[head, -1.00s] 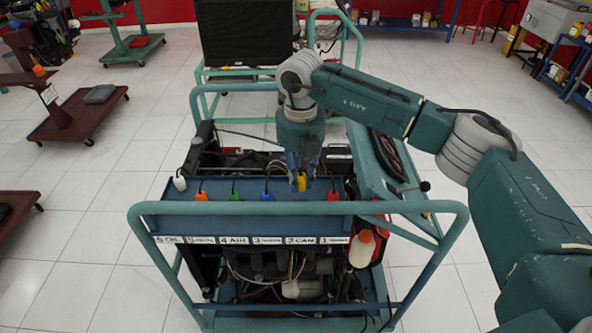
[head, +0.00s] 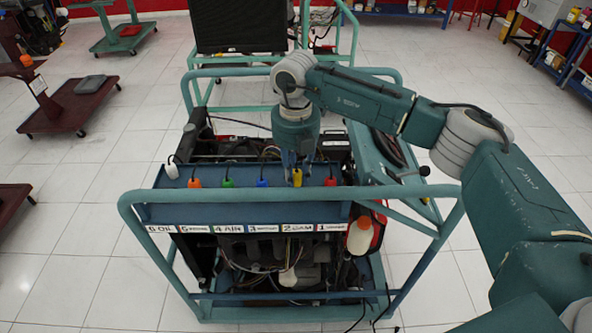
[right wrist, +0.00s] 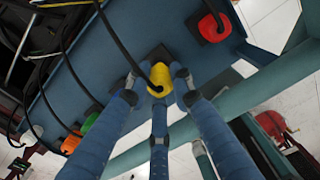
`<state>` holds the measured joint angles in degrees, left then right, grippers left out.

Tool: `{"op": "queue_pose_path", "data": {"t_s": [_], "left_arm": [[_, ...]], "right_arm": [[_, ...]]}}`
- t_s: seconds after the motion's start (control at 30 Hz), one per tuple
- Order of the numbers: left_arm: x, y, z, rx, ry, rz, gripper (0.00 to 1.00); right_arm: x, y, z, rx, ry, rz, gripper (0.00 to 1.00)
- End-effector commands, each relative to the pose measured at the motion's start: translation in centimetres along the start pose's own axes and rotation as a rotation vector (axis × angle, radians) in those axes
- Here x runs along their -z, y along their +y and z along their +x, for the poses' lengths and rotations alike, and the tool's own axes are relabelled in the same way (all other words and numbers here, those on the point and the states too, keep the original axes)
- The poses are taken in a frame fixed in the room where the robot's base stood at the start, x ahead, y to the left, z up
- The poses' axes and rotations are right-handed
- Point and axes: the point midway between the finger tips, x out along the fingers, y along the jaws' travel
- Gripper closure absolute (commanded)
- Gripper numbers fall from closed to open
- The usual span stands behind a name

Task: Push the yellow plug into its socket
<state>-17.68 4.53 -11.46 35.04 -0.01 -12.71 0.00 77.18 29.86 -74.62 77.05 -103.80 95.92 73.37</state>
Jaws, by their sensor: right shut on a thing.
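The yellow plug (head: 297,178) stands on the blue panel (head: 240,205) of the engine trainer, above the label "2 CAM". My right gripper (head: 298,160) comes down on it from above. In the right wrist view the fingers of my right gripper (right wrist: 158,84) close around the yellow plug (right wrist: 161,78), with a black cable running from it. A dark square socket base (right wrist: 157,56) shows behind the plug. How deep the plug sits in it is hidden by the plug and fingers. My left gripper is not in view.
A red plug (head: 330,177) stands just right of the yellow one; blue (head: 262,178), green (head: 228,178), orange (head: 194,179) and white (head: 172,168) plugs stand to the left. A teal tube frame (head: 300,195) surrounds the panel. Loose cables run behind the plugs.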

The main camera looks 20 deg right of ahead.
Motion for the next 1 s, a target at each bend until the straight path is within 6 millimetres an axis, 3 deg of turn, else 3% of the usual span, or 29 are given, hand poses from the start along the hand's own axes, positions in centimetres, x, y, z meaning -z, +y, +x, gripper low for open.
{"op": "queue_pose_path", "data": {"t_s": [0.27,1.0], "left_arm": [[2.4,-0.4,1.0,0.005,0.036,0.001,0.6],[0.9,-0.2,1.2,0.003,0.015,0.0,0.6]], "right_arm": [[0.0,0.0,1.8,-0.001,-0.001,0.0,1.0],[0.0,0.0,1.8,-0.001,0.0,0.0,1.0]]}}
